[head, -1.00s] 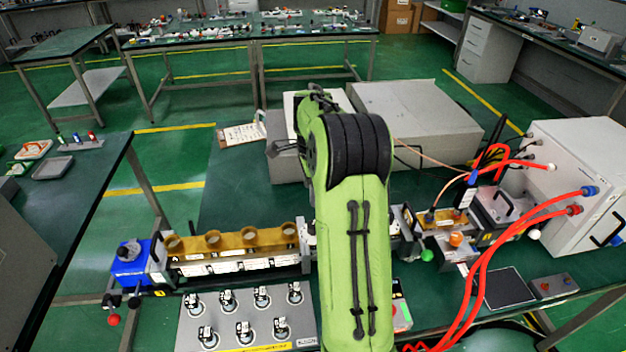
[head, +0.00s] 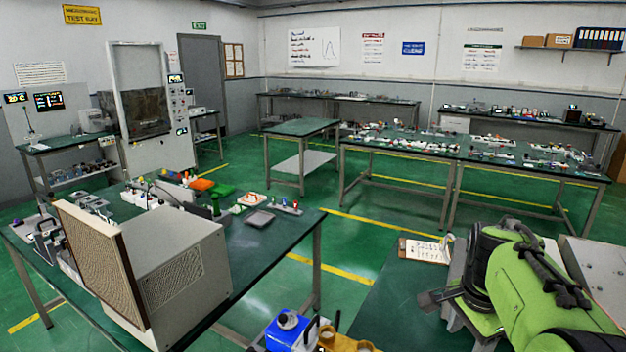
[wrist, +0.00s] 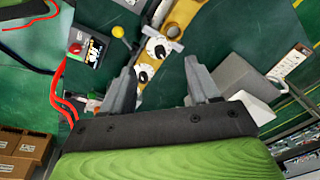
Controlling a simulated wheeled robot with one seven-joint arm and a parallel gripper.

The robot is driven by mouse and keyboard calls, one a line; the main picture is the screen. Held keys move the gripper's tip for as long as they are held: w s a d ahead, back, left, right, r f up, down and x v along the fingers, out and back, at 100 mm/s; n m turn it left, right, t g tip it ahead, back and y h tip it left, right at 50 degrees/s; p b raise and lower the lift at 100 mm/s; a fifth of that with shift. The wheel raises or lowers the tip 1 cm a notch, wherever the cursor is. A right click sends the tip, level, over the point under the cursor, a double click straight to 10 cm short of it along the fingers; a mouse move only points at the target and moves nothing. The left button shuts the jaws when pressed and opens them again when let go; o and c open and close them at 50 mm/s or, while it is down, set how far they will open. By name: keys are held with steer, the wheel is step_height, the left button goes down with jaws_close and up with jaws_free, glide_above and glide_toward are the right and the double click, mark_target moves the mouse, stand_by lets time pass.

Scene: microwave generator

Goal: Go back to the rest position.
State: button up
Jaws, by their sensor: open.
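My gripper (wrist: 160,68) shows in the wrist view with its two grey fingers spread apart and nothing between them. Beyond the fingers is a brass-coloured piece (wrist: 181,20) with white and black round parts, over a dark green surface. I cannot tell how far the fingertips are from it.
In the wrist view, a dark box with a red button (wrist: 86,48) and red cables (wrist: 60,95) lie left; a grey block (wrist: 243,78) is right. In the head view, a beige cabinet (head: 175,265) stands on the left bench, with a blue device (head: 287,332) bottom centre and green floor between benches.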

steer(key=s+a+n+t+y, duration=0.1)
steer(key=s+a+n+t, duration=0.3)
steer(key=s+a+n, duration=1.1)
steer(key=shift+s+a+r+n, duration=0.35)
steer(key=shift+s+n, duration=0.35)
steer(key=shift+s, duration=0.5)
